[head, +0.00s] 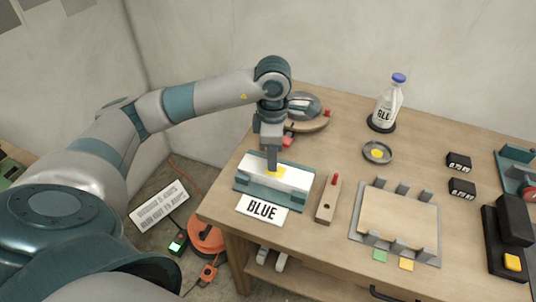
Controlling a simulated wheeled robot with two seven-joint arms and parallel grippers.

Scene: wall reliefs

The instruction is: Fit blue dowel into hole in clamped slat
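My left gripper (272,168) points down over a pale block (293,180) seated in a teal fixture (247,188) at the table's left front. A card reading "BLUE" (262,211) lies in front of the fixture. I cannot make out a blue dowel; the gripper may hide it. A wooden slat (324,206) with a red peg and a dark spot lies to the right. My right gripper is not in view.
A wooden board (397,222) sits among grey posts on a plate. Black blocks (459,163) and a black device (508,240) stand at the right.

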